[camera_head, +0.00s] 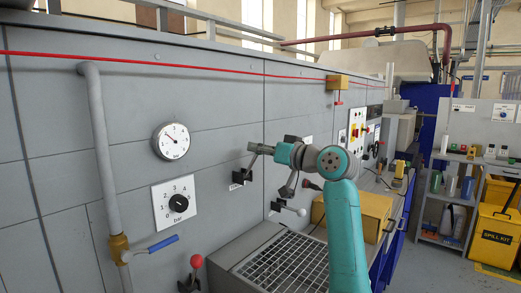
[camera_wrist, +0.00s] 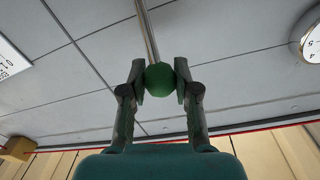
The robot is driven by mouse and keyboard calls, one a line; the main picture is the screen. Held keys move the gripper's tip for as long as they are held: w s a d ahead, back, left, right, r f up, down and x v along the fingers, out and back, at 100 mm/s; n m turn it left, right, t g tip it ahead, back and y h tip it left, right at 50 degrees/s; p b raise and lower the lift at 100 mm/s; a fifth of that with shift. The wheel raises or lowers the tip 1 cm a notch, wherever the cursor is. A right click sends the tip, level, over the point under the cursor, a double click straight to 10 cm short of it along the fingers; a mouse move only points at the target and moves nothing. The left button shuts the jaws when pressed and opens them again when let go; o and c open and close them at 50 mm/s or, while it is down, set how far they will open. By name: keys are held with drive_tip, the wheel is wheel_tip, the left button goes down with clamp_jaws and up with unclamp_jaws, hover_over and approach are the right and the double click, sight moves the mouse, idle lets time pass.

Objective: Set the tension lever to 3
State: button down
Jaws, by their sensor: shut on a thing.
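In the wrist view, my gripper (camera_wrist: 160,85) is shut on a green ball knob (camera_wrist: 160,78) at the end of a thin metal lever rod (camera_wrist: 149,38). One finger presses on each side of the ball. In the head view, my gripper (camera_head: 256,149) is close to the grey machine wall, above a black lever mount (camera_head: 238,178). The green ball cannot be made out there. No scale with a 3 for this lever can be read, so its setting cannot be told.
A round gauge (camera_head: 171,141) and a black rotary knob on a 0–4 plate (camera_head: 175,204) are left of my gripper. A red-ball lever (camera_head: 196,261) and a white-ball lever (camera_head: 291,208) sit lower. A yellow box (camera_head: 358,213) and a grating (camera_head: 285,265) lie below.

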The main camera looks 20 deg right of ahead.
drive_tip(key=shift+s+d+f+t+y, duration=0.35)
drive_tip(key=shift+s+d+f+t, duration=0.1)
drive_tip(key=shift+s+f+t, duration=0.2)
drive_tip(key=shift+s+d+f+t+y, duration=0.35)
drive_tip(key=shift+s+d+f+t, duration=0.15)
drive_tip(key=shift+f, duration=0.25)
drive_tip(key=c, duration=0.8)
unclamp_jaws()
drive_tip(key=shift+s, duration=0.1)
drive_tip(key=v, duration=1.1)
drive_tip(key=shift+s+d+f, duration=0.1)
drive_tip(key=shift+s+d, duration=0.1)
drive_tip(key=shift+s, duration=0.15)
drive_tip(key=shift+s+d, duration=0.1)
